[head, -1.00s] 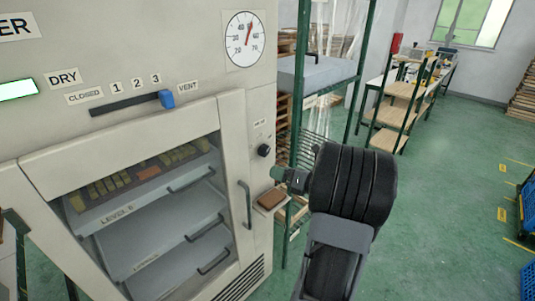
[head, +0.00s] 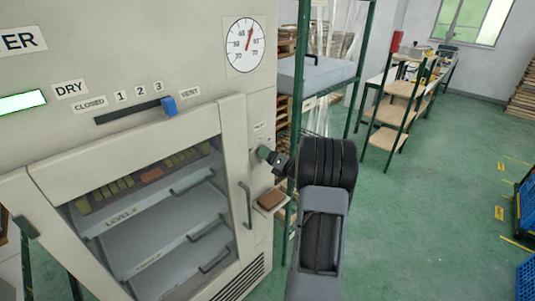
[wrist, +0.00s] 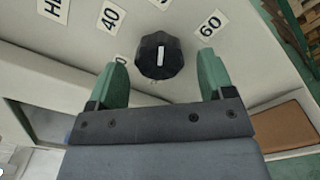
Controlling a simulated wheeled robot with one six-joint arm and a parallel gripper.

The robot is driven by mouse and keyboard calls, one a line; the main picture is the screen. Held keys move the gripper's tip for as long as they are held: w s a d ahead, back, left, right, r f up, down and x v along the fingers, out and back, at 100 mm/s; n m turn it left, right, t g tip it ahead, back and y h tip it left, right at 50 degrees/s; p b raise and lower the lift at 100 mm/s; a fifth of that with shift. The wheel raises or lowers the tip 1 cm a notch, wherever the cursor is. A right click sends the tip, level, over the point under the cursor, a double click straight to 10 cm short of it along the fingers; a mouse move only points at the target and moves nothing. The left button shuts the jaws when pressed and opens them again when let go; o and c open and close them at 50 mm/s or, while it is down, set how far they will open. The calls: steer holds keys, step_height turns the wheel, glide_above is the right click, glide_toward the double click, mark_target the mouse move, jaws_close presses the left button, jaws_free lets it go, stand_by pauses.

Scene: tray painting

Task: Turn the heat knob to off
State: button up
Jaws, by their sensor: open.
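The heat knob (wrist: 159,56) is black and faceted with a white pointer line, on the dryer's pale front panel. In the wrist view the labels 40 (wrist: 110,17) and 60 (wrist: 211,24) sit around it, and a partly cut-off heat label is at the top left. My gripper (wrist: 162,70) is open, with one green finger on each side of the knob and a gap to it on both sides. In the head view my gripper (head: 266,155) is at the panel right of the door and hides the knob. Contact cannot be told.
The dryer door (head: 232,150) with its handle (head: 246,205) is left of my gripper. A small ledge with a brown block (head: 271,199) is below it. A green-framed shelf (head: 299,110) stands close behind on the right.

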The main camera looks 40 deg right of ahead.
steer(key=shift+w+a, duration=0.1)
steer(key=shift+w, duration=0.4)
steer(key=c, duration=0.9)
